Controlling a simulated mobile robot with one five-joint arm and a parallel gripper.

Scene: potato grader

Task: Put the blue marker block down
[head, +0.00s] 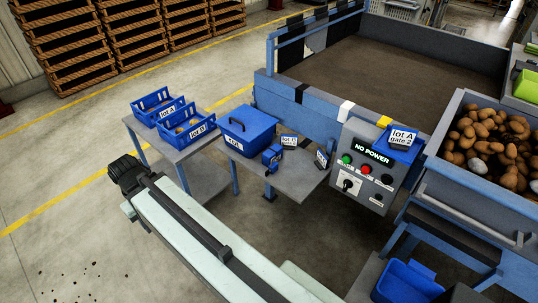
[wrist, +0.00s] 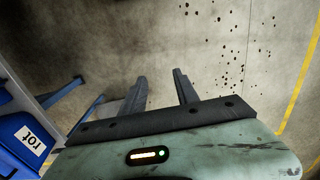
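My gripper (wrist: 160,90) is open in the wrist view, its two dark fingers apart with bare floor between them and nothing held. In the head view my arm reaches to the left side, and its fingers cannot be made out. I cannot tell which one is the marker block. None of them shows in the wrist view.
A blue lidded box labelled "rot" (head: 247,130) stands on the grey table (head: 290,180); it also shows in the wrist view (wrist: 22,148). Blue lot crates (head: 157,105) stand on the left table. A control panel reading "NO POWER" (head: 365,165) stands right.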

